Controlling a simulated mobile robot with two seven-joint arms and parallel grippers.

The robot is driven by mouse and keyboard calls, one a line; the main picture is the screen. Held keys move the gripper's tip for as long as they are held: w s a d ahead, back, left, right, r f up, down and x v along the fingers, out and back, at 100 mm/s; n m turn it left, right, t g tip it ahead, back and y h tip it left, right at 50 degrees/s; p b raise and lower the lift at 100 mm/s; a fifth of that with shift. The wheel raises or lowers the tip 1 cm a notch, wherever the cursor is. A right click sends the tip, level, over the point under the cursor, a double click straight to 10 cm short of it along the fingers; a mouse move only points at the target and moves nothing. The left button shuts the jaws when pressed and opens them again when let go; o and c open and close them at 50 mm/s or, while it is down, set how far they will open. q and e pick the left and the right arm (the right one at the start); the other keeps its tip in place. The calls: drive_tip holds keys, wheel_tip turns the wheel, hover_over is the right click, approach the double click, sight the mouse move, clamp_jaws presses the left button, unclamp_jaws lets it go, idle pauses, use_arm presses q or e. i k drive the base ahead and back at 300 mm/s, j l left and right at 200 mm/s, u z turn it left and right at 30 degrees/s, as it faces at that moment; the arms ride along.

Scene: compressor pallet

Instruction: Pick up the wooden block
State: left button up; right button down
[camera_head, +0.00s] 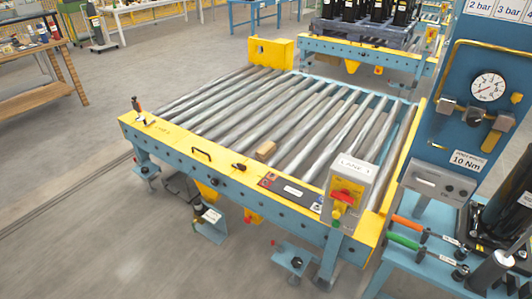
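The wooden block (265,150) is a small tan piece. It lies on the metal rollers of the conveyor (230,169), close to the front yellow edge and a little right of the middle. Nothing covers it from this view. Neither of my grippers shows in the head camera view.
A blue gauge panel (465,100) and a tool bench (428,262) fill the right side. A wooden workbench (35,70) is at far left. The floor at left is clear.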

sight(264, 152)
drive_tip(key=i+j, duration=0.3)
drive_tip(key=i, duration=0.15)
drive_tip(key=i+j, duration=0.25)
drive_tip(key=i, duration=0.2)
drive_tip(key=k+u, duration=0.05)
